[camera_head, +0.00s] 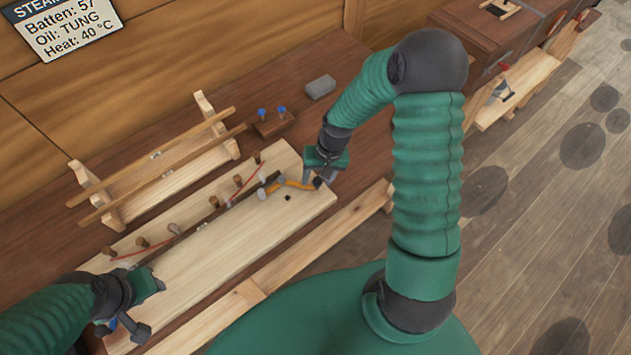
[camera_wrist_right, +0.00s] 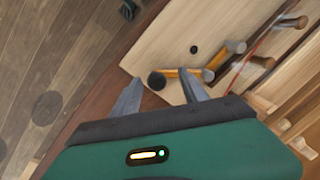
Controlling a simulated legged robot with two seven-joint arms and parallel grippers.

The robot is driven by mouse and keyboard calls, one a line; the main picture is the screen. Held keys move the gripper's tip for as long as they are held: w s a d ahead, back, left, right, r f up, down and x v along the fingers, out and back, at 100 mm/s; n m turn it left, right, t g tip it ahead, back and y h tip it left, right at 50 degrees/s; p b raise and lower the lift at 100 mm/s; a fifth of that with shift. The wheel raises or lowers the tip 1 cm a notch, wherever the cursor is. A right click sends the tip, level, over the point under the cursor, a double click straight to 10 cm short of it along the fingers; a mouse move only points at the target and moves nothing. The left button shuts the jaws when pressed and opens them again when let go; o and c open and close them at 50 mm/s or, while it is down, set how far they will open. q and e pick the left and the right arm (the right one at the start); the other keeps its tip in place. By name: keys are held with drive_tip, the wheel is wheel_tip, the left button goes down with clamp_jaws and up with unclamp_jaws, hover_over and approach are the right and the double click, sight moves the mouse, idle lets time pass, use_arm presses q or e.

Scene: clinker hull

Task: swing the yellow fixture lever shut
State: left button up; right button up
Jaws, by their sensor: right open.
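The yellow fixture lever (camera_head: 296,184) lies at the right end of a pale wooden board (camera_head: 225,240), with a dark round knob at its right end. In the right wrist view the lever (camera_wrist_right: 190,73) runs from that knob up to a pale block. My right gripper (camera_head: 325,178) is open at the knob end of the lever. In the wrist view the knob appears between its spread fingertips (camera_wrist_right: 158,88); I cannot tell whether they touch it. My left gripper (camera_head: 125,325) is low over the board's left end; its jaws are unclear.
A dark batten (camera_head: 190,230) runs along the board beside several brown pegs. A wooden rack (camera_head: 165,170) with thin strips stands behind. A grey block (camera_head: 321,86) and a small holder with blue-topped items (camera_head: 272,122) sit at the back. Plank floor (camera_head: 540,210) lies right.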

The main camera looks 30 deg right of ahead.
sight(319, 179)
drive_tip(key=f, duration=0.4)
drive_tip(key=shift+w+d, duration=0.2)
drive_tip(key=shift+w, duration=0.2)
drive_tip(key=shift+d+f, duration=0.2)
drive_tip(key=shift+d, duration=0.15)
drive_tip(key=shift+s+r, duration=0.1)
drive_tip(key=shift+s, duration=0.05)
drive_tip(key=shift+a, duration=0.2)
drive_tip(key=shift+c, duration=1.1)
drive_tip(key=shift+a+r, duration=0.1)
drive_tip(key=shift+a, duration=0.25)
drive_tip(key=c, duration=0.5)
clamp_jaws()
use_arm(q)
drive_tip(key=shift+d+r, duration=0.25)
drive_tip(key=shift+d, duration=0.3)
use_arm(e)
drive_tip(key=shift+d, duration=0.25)
use_arm(q)
drive_tip(key=shift+w+a, duration=0.1)
drive_tip(key=shift+a, duration=0.05)
